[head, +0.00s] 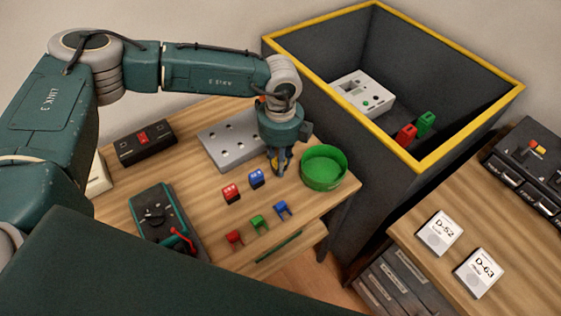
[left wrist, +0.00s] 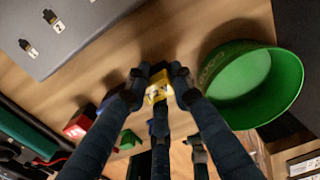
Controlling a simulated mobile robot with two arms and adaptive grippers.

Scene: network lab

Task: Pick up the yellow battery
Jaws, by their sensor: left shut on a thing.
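The yellow battery (left wrist: 157,90) has dark lettering on its face and sits between the fingertips in the left wrist view. My left gripper (head: 279,165) points down over the wooden table, between the grey plate with holes and the green bowl. Its fingers (left wrist: 160,83) are shut on the battery from both sides. In the head view the fingers mostly hide the battery, and I cannot tell whether it touches the table. My right gripper is not in view.
The green bowl (head: 322,182) stands close to the right of the gripper, and the grey plate (head: 231,144) is at its left. Red (head: 231,193) and blue (head: 256,178) blocks and several small clips lie in front. A deep yellow-rimmed bin (head: 335,213) stands to the right.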

